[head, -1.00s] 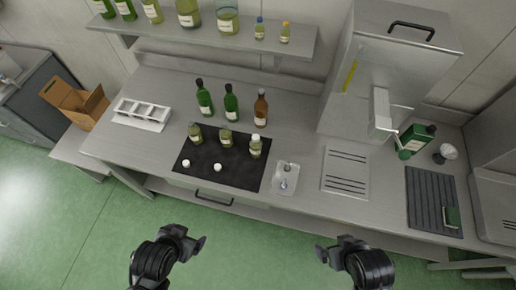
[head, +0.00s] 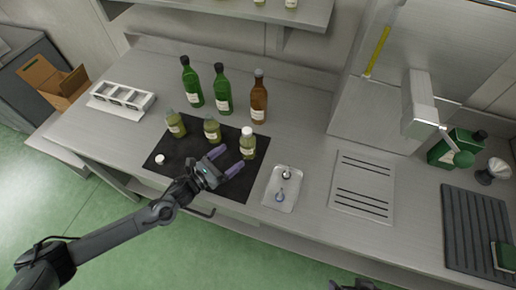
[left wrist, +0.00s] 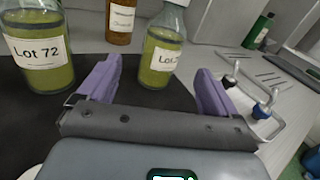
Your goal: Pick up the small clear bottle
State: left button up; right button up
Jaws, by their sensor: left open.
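Three small clear bottles with yellow-green oil stand upright on the black mat (head: 158,145): a left one (head: 175,124), a middle one (head: 212,130) and a white-capped right one (head: 247,145). My left gripper (head: 230,161) is open and empty just in front of the right bottle. In the left wrist view, one bottle (left wrist: 160,62) stands beyond and between the open purple fingers, its label partly cut off. Another bottle (left wrist: 40,55), labelled "Lot 72", stands left of the fingers. Of my right gripper, only a dark part shows at the head view's bottom edge.
Two tall green bottles (head: 222,92) and a brown bottle (head: 258,100) stand behind the mat. A white cap (head: 160,158) lies on it. A small tray (head: 270,200) lies to the right, a white rack (head: 120,102) at left.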

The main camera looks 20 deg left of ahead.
aim_at(252, 142)
pick_arm(q)
jog(key=shift+w+f+m, duration=0.2)
jog(key=shift+w+m, duration=0.2)
jog(key=shift+h, duration=0.4)
jog(key=x, duration=0.4)
jog(key=shift+x, duration=3.15)
jog(key=shift+s+d+f, duration=0.1)
jog(key=shift+d, duration=0.1)
jog(key=shift+c, duration=0.3)
jog(key=c, duration=1.2)
jog(key=shift+c, duration=0.3)
